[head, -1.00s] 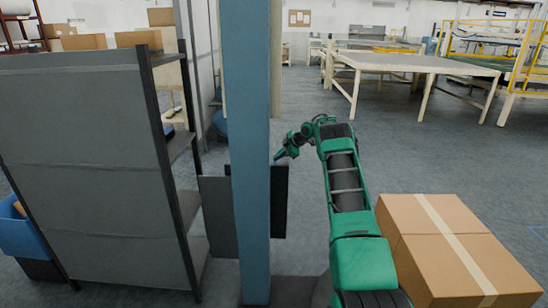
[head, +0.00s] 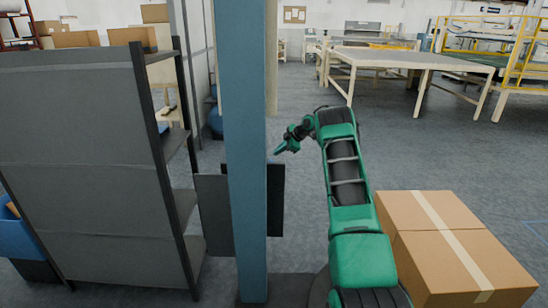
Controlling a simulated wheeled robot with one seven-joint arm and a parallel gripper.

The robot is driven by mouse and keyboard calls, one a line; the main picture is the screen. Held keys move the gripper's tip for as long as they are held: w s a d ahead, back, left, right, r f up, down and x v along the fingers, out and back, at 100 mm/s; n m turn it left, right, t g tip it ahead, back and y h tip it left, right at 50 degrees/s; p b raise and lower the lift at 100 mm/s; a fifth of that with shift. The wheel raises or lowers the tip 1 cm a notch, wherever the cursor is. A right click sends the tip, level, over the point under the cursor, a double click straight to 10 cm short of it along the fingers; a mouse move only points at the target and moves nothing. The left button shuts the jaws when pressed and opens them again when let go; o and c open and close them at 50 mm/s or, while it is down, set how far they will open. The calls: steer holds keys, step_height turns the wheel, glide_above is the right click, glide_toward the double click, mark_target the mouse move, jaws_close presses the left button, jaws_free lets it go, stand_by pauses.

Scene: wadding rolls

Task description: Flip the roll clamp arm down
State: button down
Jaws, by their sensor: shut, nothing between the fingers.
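My gripper (head: 283,148) is at the end of my green arm, in the middle of the head view. It looks shut and empty. It points left and slightly down, just right of a blue column and above the top of a dark panel beside that column. I cannot make out a roll clamp arm or a wadding roll in this view. The blue column may hide part of what lies behind it.
The blue column (head: 247,120) stands close to my gripper. A dark panel (head: 275,205) shows on its right side. A grey shelf unit (head: 80,160) fills the left. A cardboard box (head: 460,255) stands at the lower right. Open floor lies beyond, before a long table (head: 410,62).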

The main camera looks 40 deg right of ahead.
steer(key=v, duration=0.6)
steer(key=shift+s+d+r, duration=0.25)
stand_by(0.3)
